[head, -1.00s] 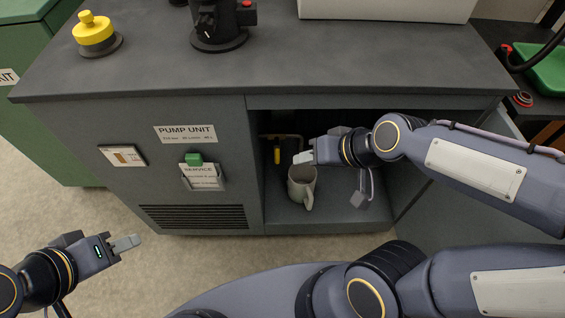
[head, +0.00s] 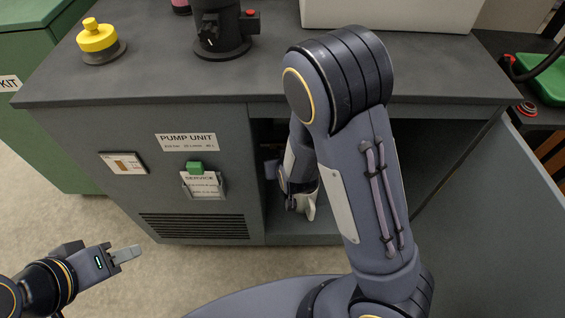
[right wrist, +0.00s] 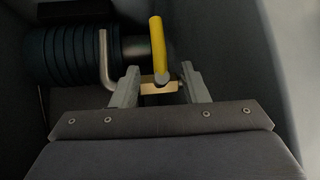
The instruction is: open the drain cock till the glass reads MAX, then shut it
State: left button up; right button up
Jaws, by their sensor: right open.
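The drain cock's yellow lever (right wrist: 158,48) shows in the right wrist view, angled, its lower end in front of a brass-coloured block (right wrist: 160,88). My right gripper (right wrist: 160,76) is open, its fingers on either side of the lever's lower end; I cannot tell if they touch it.
The grey pump unit cabinet (head: 90,128) has its right door (head: 490,220) open. In the right wrist view a bent metal pipe (right wrist: 104,62) and a dark ribbed cylinder (right wrist: 65,55) crowd the left of the fingers. The floor before the left arm is clear.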

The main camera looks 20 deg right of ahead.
jog(key=b+x, duration=0.1)
jog(key=x, duration=0.5)
jog(key=shift+b, duration=0.3)
jog(key=shift+w+f, duration=0.1)
grip_shut()
